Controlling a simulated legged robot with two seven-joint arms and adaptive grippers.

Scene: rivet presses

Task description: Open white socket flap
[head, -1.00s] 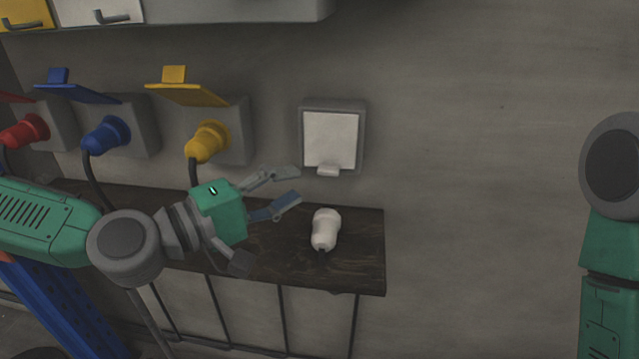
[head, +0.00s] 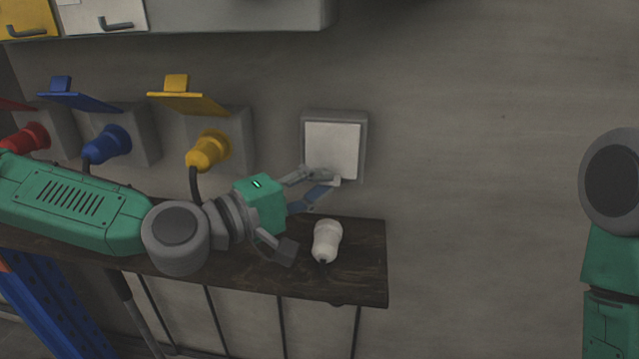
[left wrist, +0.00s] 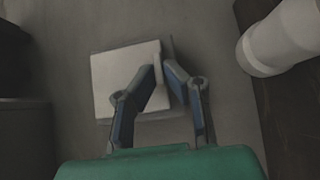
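The white socket flap (head: 332,145) lies closed over a grey socket box on the wall, with a small tab (head: 334,182) at its lower edge. In the left wrist view the flap (left wrist: 115,80) is straight ahead, its tab (left wrist: 160,90) between my fingertips. My left gripper (head: 324,183) is at the tab, and it also shows in the left wrist view (left wrist: 163,72) with its fingers angled together on the tab. Its fingers partly cover the tab in the head view. My right gripper is out of view; only part of the right arm shows.
A white plug (head: 327,241) lies on the dark wooden shelf (head: 365,265) below the socket. Yellow (head: 208,150), blue (head: 107,144) and red (head: 25,139) plugs sit in sockets with raised flaps to the left. The wall right of the white socket is clear.

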